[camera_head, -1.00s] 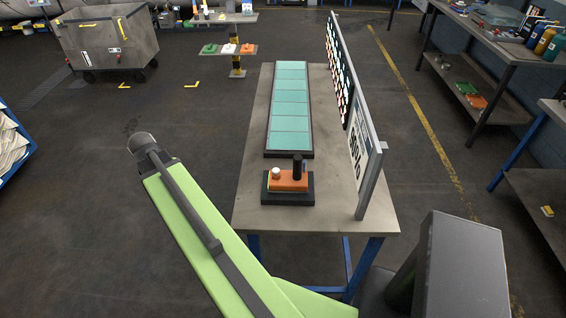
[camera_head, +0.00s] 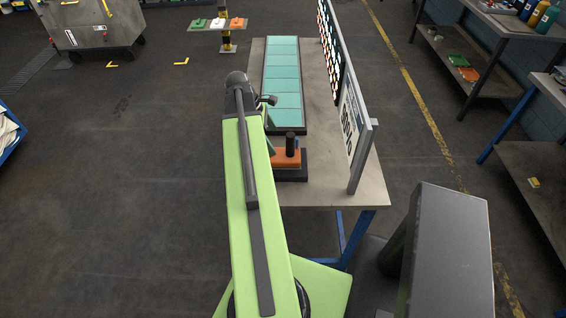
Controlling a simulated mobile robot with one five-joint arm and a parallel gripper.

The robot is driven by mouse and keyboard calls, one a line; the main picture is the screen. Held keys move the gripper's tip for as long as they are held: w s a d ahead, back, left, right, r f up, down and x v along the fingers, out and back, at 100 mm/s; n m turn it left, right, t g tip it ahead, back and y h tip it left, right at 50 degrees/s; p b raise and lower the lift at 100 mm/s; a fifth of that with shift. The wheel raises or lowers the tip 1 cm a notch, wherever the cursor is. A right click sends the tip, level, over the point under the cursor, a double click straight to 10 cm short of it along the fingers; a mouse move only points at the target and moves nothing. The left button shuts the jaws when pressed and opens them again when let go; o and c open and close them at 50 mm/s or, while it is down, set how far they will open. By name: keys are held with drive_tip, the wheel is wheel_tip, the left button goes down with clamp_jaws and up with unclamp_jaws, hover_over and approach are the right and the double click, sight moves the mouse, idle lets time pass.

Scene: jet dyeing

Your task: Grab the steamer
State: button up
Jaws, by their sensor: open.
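An orange device with an upright black post, which I take to be the steamer (camera_head: 289,157), sits on a dark base (camera_head: 292,178) near the front end of the worktable (camera_head: 335,190). My green arm reaches forward just left of it and covers its left side. A small part of my arm's far links shows between the arm and the device. My gripper itself is hidden behind the arm, so whether it touches the device cannot be seen.
A panel of teal squares (camera_head: 284,86) lies on the table behind the device. An upright board (camera_head: 350,130) stands along the table's right edge. A small stand (camera_head: 218,27) with coloured items is at the back.

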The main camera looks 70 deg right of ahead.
sight(282, 154)
drive_tip(key=b+x, duration=0.4)
drive_tip(key=x, duration=0.2)
drive_tip(key=shift+w, duration=0.1)
drive_tip(key=b+x, duration=0.4)
drive_tip(key=x, duration=0.1)
drive_tip(key=shift+d+f+b, duration=0.1)
drive_tip(key=shift+f+b, duration=0.05)
drive_tip(key=shift+b, duration=0.25)
drive_tip(key=c, duration=2.1)
